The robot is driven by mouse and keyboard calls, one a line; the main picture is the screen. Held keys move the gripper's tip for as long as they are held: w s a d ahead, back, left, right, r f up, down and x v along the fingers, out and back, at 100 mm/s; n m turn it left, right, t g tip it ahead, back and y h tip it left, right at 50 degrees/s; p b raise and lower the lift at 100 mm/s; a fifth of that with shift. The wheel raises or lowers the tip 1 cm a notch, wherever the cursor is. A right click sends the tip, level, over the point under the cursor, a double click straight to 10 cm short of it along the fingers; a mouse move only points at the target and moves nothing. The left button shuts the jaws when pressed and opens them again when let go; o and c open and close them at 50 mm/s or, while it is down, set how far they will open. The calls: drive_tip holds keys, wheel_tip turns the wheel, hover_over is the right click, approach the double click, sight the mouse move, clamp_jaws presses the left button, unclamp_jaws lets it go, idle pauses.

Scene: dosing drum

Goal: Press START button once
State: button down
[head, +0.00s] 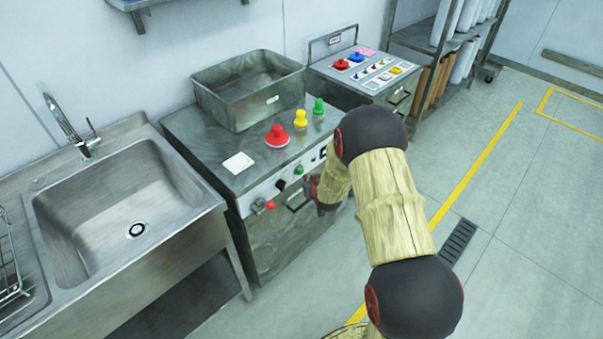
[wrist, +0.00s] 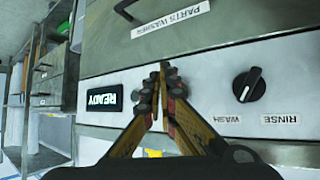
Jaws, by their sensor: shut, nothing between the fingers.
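The steel parts washer carries a front control panel (head: 287,178) in the head view. A small green button (head: 299,170) sits on it between a black dial (head: 280,185) and a dark display (head: 323,152). No START label is readable. My gripper (head: 311,184) is shut and empty, close in front of the panel just below and right of the green button. In the wrist view, which shows the panel upside down, my fingertips (wrist: 163,68) are together between the READY display (wrist: 103,98) and the WASH/RINSE dial (wrist: 249,84). They hide the panel there; I cannot tell whether they touch it.
A red knob (head: 270,205) sits at the panel's left end. On the washer top are red (head: 277,136), yellow (head: 300,119) and green (head: 319,108) knobs and a steel bin (head: 247,88). A sink (head: 110,215) stands left. The floor at right is clear.

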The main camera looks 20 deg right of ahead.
drive_tip(key=shift+w, duration=0.15)
idle(0.5)
drive_tip(key=shift+w+a, duration=0.2)
drive_tip(key=shift+w, duration=0.05)
drive_tip(key=shift+w+a+b, duration=0.15)
drive_tip(key=shift+w+b, duration=0.35)
drive_tip(key=shift+w, duration=0.05)
idle(0.8)
drive_tip(key=shift+s, duration=0.15)
drive_tip(key=shift+s+d, duration=0.35)
drive_tip(key=shift+s, duration=0.4)
drive_tip(key=shift+s, duration=0.15)
drive_tip(key=s, duration=0.1)
drive_tip(key=s+d, duration=0.1)
drive_tip(key=s, duration=0.2)
drive_tip(key=shift+s+d+p, duration=0.25)
drive_tip(key=shift+d+p, duration=0.05)
drive_tip(key=shift+p, duration=0.05)
idle(0.7)
